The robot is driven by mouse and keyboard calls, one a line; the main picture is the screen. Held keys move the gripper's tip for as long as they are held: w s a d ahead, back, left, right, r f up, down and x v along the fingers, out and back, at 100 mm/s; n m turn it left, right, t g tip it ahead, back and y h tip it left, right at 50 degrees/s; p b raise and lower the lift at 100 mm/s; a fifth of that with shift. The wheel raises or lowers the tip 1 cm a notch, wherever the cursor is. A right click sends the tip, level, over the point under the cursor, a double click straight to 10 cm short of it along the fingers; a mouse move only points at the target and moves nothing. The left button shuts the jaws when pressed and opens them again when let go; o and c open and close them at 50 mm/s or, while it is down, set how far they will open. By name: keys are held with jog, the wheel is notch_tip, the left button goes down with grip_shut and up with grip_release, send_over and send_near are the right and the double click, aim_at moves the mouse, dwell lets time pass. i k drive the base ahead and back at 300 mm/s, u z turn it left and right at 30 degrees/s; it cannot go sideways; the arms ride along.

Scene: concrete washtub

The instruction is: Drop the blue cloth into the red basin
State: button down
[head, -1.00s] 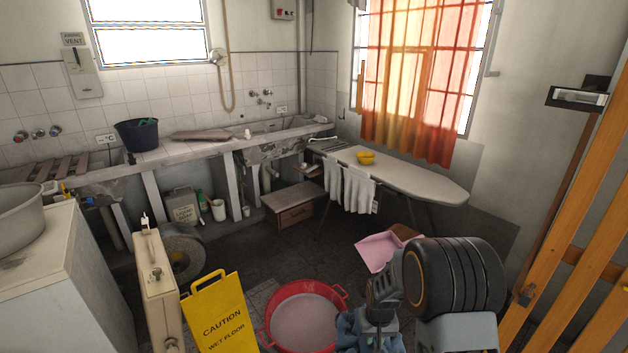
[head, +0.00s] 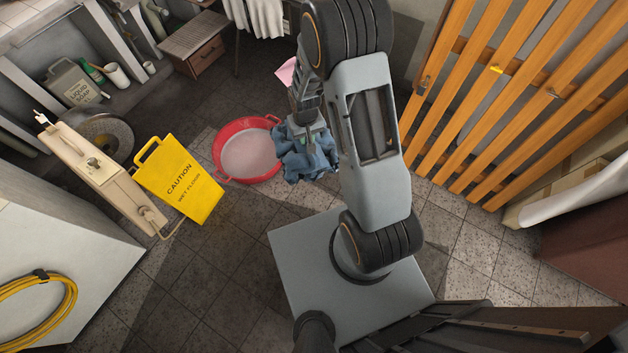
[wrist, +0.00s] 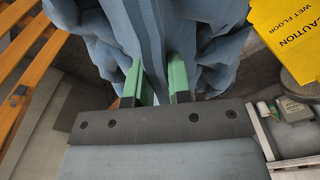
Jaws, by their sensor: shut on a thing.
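The blue cloth (head: 304,156) hangs bunched from my gripper (head: 308,132). In the wrist view the cloth (wrist: 150,35) fills the upper middle, and the green fingertips of my gripper (wrist: 160,85) are closed on its folds. The red basin (head: 219,150) stands on the floor to the left of the cloth in the head view, with a pale inside. The cloth overlaps the basin's right edge in that view; its height above the floor is hard to tell. The basin does not show in the wrist view.
A yellow caution sign (head: 180,180) stands left of the basin, beside a beige upright case (head: 110,175). A slatted wooden rack (head: 500,90) is at the right. A pink dustpan (head: 287,71) lies behind my gripper. Tiled floor in front of the basin is clear.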

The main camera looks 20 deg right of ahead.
aim_at(255, 154)
jog(key=u, duration=0.25)
jog(key=i, duration=1.5)
jog(key=u, duration=0.6)
